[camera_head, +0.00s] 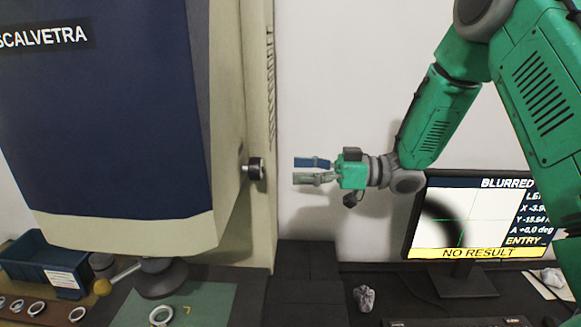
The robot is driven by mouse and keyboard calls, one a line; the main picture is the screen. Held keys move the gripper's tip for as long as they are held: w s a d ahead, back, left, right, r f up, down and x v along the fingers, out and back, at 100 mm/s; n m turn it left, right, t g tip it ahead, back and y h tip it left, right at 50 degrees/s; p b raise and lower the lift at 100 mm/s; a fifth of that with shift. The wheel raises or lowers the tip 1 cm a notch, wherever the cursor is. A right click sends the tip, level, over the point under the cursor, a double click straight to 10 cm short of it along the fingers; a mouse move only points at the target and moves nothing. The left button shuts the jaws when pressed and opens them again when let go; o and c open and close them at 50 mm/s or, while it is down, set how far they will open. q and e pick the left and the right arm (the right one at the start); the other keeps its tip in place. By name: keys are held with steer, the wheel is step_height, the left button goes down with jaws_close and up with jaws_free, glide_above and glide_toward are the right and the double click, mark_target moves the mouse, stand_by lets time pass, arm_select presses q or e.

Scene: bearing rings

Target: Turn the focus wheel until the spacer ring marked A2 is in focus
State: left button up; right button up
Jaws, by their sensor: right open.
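The focus wheel (257,169) is a dark round knob on the right side of the large cream and blue machine (110,110). My right gripper (298,170) points left at the wheel, its blue upper and grey lower fingers apart. It is empty, and a gap separates its tips from the wheel. A metal ring (152,315) lies on the green plate below the machine head; I cannot read a mark on it. The monitor (475,215) reads "BLURRED" and "NO RESULT" and shows a fuzzy dark arc. My left gripper is not in view.
A blue bin (42,262) stands at the far left, with several rings in front of it. A yellow-knobbed lever (102,286) is beside the lens. A crumpled lump (364,298) lies on the dark bench. The wall space around my right gripper is clear.

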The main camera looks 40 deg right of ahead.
steer(key=shift+p+v, duration=0.65)
steer(key=shift+v, duration=2.35)
steer(key=v, duration=1.2)
steer(key=shift+f, duration=0.15)
steer(key=shift+w+d, duration=0.1)
